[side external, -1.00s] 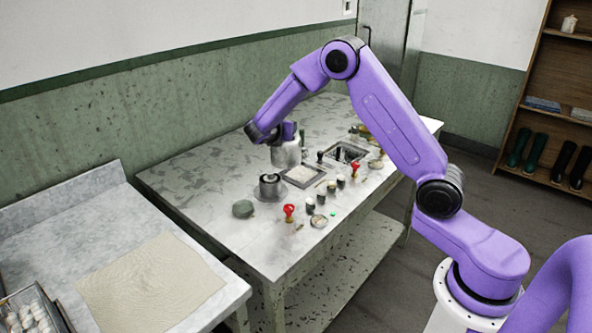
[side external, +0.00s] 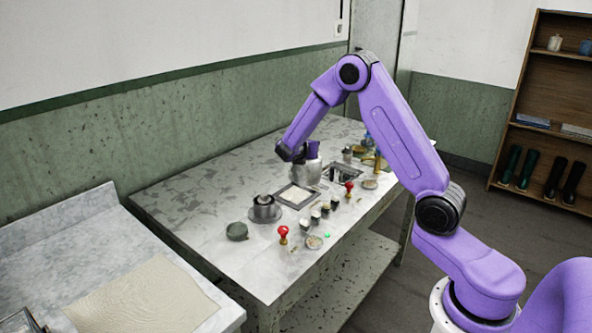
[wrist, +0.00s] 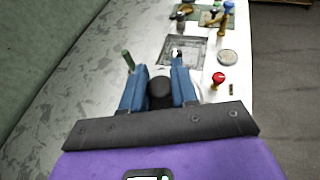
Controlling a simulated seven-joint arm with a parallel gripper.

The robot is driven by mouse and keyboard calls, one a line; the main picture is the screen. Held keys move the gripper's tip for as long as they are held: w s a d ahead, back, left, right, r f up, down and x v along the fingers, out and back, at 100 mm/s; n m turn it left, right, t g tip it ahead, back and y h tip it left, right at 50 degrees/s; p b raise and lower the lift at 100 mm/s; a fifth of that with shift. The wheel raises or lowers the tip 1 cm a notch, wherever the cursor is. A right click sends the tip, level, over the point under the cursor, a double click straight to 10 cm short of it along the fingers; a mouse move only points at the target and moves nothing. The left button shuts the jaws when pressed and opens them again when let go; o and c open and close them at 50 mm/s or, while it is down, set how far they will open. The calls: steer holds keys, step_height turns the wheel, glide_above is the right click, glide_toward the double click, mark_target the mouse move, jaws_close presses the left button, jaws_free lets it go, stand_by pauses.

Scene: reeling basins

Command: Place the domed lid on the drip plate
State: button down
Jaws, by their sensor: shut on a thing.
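My gripper (wrist: 159,88) is shut on the dark round knob (wrist: 159,95) of what looks like the domed lid. In the side view my gripper (side external: 303,158) is over a pale grey, rounded metal body (side external: 306,173), which appears to be that lid. The fingers and wrist hide part of it, and I cannot tell how far it is above the table. A shallow square tray (wrist: 184,50) lies beyond the fingers in the wrist view; it also shows in the side view (side external: 345,169). I cannot tell whether this is the drip plate.
A grey pot (side external: 264,209) on a round base and a framed square tray (side external: 284,196) stand left of the lid. Small jars (side external: 315,217) and a red-topped tool (side external: 283,234) line the front. A round disc (wrist: 228,57) lies right. The table's back left is clear.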

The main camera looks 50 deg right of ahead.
steer(key=w+d+f, duration=0.2)
steer(key=w+f, duration=0.4)
steer(key=f, duration=0.4)
steer(key=shift+w+d, duration=0.35)
steer(key=c, duration=0.9)
jaws_free()
steer(key=shift+f, duration=0.15)
steer(key=shift+o, duration=0.2)
